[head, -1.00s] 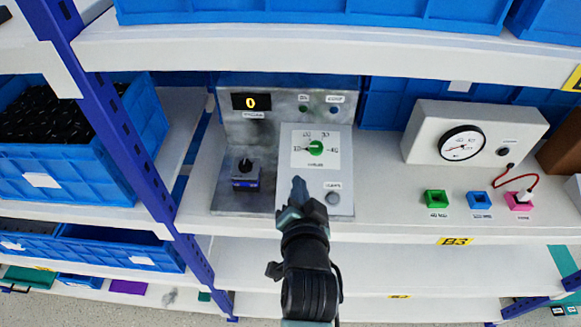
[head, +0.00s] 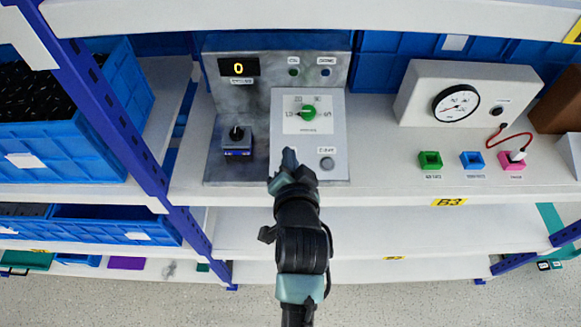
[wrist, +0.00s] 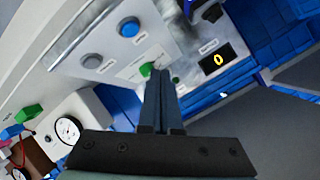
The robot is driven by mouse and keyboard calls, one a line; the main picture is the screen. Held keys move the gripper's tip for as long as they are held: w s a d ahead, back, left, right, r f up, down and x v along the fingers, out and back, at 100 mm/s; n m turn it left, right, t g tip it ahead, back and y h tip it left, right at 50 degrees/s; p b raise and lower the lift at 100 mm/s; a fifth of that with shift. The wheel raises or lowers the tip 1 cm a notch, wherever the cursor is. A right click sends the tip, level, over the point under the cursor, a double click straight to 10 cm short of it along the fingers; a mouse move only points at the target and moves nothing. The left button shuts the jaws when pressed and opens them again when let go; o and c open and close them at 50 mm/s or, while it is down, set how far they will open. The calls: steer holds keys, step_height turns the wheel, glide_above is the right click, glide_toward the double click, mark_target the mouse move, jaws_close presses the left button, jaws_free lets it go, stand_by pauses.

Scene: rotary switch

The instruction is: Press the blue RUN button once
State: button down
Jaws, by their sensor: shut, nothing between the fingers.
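The blue button (wrist: 128,28) sits beside a grey button (wrist: 92,60) on the light control panel (wrist: 112,45) in the wrist view. In the head view the blue button is hidden behind my gripper (head: 289,156), while the grey button shows (head: 327,163) to the right of the gripper. A green rotary knob (head: 307,113) is above them on the panel. My gripper is shut and empty, its fingers also in the wrist view (wrist: 158,75), reaching over the panel's lower part. I cannot tell whether the tips touch it.
A display (head: 239,68) reads 0 at the panel's upper left. A black lever switch (head: 237,140) stands left of the knob. A gauge box (head: 445,95) and coloured sockets (head: 472,160) are to the right. A blue rack post (head: 120,130) stands left.

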steer(key=shift+w+f+b, duration=0.35)
steer(key=shift+f+b, duration=0.25)
steer(key=shift+f, duration=0.25)
steer(key=shift+w+f+b, duration=0.35)
steer(key=shift+f+b, duration=0.25)
steer(key=shift+f, duration=0.3)
steer(key=shift+w+f+b, duration=0.35)
steer(key=shift+f+b, duration=0.25)
steer(key=shift+f, duration=0.25)
steer(key=shift+w+f, duration=0.15)
steer(key=shift+f, duration=0.2)
